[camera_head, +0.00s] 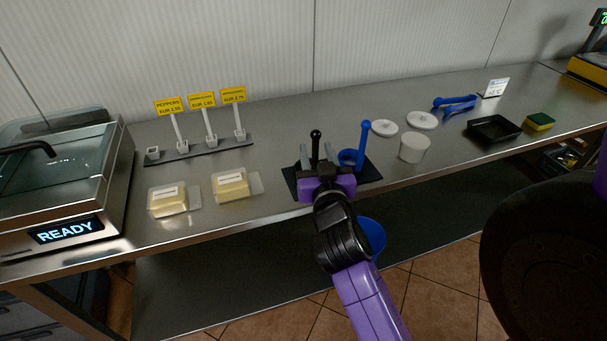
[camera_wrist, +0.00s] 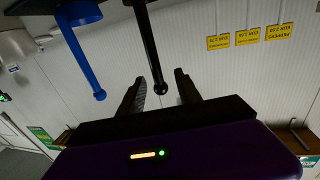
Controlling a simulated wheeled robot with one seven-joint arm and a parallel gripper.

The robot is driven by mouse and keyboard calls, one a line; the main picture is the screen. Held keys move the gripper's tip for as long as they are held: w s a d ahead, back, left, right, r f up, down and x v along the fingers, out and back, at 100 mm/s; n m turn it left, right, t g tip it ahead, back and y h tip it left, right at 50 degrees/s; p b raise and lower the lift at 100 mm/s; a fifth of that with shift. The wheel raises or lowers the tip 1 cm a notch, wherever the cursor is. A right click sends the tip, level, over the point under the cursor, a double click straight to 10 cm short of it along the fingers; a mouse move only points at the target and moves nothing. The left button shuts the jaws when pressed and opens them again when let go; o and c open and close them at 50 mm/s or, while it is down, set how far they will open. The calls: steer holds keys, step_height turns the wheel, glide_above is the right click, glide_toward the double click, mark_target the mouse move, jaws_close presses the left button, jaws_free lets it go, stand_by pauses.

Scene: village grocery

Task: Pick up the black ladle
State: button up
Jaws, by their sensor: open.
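The black ladle (camera_head: 315,137) stands upright on a dark mat (camera_head: 290,178) on the steel counter; its handle ends in a round knob. Its bowl is hidden behind my gripper in the head view. My gripper (camera_head: 316,152) is open, with one finger on each side of the handle in the picture. In the wrist view the black ladle's handle (camera_wrist: 150,50) comes down from the top, its knob between the fingers of my gripper (camera_wrist: 160,78). I cannot tell whether any finger touches it.
A blue ladle (camera_head: 363,140) stands close to the right on the same mat; it shows in the wrist view (camera_wrist: 82,55). A white tub (camera_head: 414,148) and white lids (camera_head: 421,120) lie farther right. Butter-like packs (camera_head: 231,186) and a price-sign rack (camera_head: 205,149) are left.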

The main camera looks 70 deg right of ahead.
steer(key=p+x, duration=0.2)
steer(key=x, duration=0.4)
steer(key=shift+s+d, duration=0.1)
steer(key=shift+d, duration=0.15)
steer(key=shift+d+f, duration=0.1)
steer(key=shift+d, duration=0.2)
jaws_close()
